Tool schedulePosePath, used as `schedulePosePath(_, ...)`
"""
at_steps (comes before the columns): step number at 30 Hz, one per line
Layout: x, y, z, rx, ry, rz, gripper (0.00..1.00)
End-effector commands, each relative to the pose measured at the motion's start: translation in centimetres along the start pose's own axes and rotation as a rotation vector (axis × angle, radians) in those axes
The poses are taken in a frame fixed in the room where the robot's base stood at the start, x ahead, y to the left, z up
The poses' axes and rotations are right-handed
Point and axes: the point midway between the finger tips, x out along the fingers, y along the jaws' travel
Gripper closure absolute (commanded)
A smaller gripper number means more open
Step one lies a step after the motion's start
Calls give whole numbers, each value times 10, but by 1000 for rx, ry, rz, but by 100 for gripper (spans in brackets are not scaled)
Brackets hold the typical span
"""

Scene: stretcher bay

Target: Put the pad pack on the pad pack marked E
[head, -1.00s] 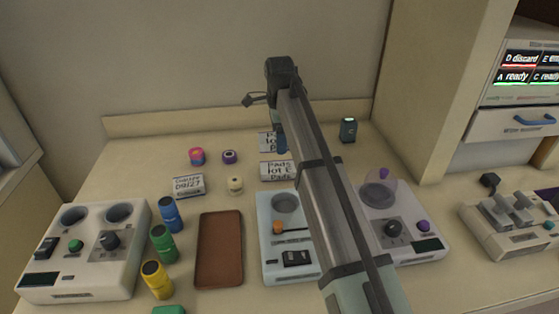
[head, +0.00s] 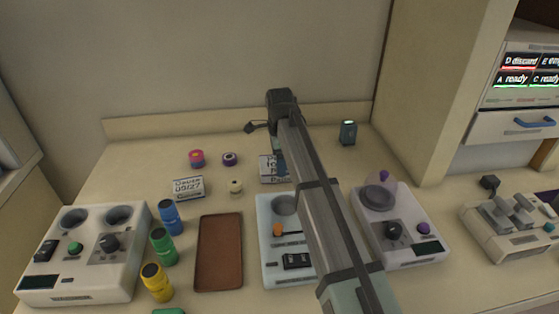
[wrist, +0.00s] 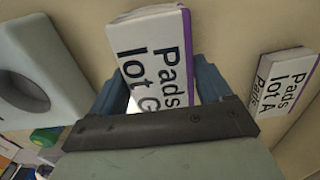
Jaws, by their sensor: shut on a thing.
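My gripper (wrist: 162,88) is shut on a white pad pack with a purple edge (wrist: 150,45), lettered "Pads lot C" as far as I can read. In the head view the held pack (head: 267,168) shows beside the blue fingers, just behind the middle device. The pack marked E is not visible now; the held pack and arm cover its spot. I cannot tell whether the two packs touch. Another pack, lettered "Pads lot A" (wrist: 284,80), lies to the right in the wrist view.
A white device with a round well (head: 270,235) stands in front of the held pack, and another device (head: 415,240) to the right.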

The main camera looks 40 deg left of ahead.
Motion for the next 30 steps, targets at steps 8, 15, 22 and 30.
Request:
schedulePosePath(8,2,0,0,0,0,0,3)
schedulePosePath(15,2,0,0,0,0,0,0)
schedulePosePath(22,-14,-1,0,0,0,-2,0)
schedulePosePath(30,-62,-2,0,0,0,-3,0)
